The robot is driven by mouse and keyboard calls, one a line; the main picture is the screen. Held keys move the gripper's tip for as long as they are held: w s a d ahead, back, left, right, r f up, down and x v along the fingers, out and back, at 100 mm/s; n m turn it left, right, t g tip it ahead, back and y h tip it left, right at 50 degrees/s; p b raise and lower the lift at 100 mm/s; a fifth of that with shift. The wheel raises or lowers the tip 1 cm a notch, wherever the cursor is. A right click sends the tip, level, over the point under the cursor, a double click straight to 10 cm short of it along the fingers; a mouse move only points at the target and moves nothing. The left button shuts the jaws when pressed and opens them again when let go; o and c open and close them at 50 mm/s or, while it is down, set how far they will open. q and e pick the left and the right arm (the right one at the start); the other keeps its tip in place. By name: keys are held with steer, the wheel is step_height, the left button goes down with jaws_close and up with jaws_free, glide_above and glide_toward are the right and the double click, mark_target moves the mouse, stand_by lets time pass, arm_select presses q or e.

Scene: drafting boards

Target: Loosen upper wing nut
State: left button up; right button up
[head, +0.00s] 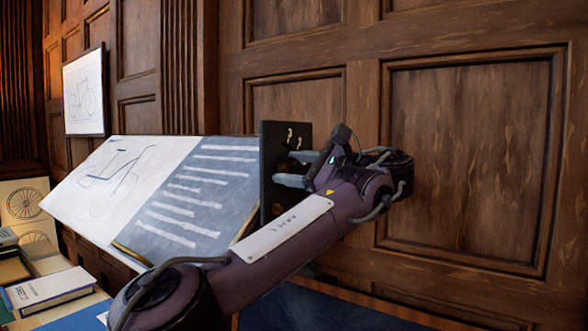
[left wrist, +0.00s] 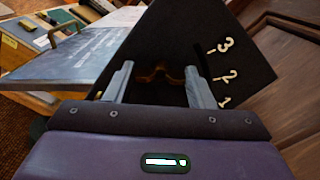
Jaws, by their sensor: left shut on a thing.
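A dark upright plate (head: 270,138) stands at the right end of the drafting boards. It also shows in the left wrist view (left wrist: 180,35), with pale numerals 3, 2 and 1 along one edge. A brass-brown wing nut (left wrist: 158,75) sits at the plate between the fingers of my left gripper (left wrist: 158,85). The left gripper (head: 291,168) is shut on the wing nut, its two grey fingers on either side of it. In the head view the nut is hidden by the fingers and arm. I cannot tell from these views whether it is the upper one. My right gripper is out of view.
A blue-grey board with pale strips (head: 195,195) and a white board with a bicycle drawing (head: 110,180) slope to the left of the plate. Books (head: 50,288) lie at the lower left. A panelled wooden wall (head: 475,150) stands close behind.

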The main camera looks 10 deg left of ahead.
arm_select(q)
steer(key=o, duration=1)
steer(key=shift+b+v, duration=0.5)
steer(key=shift+v, duration=3.45)
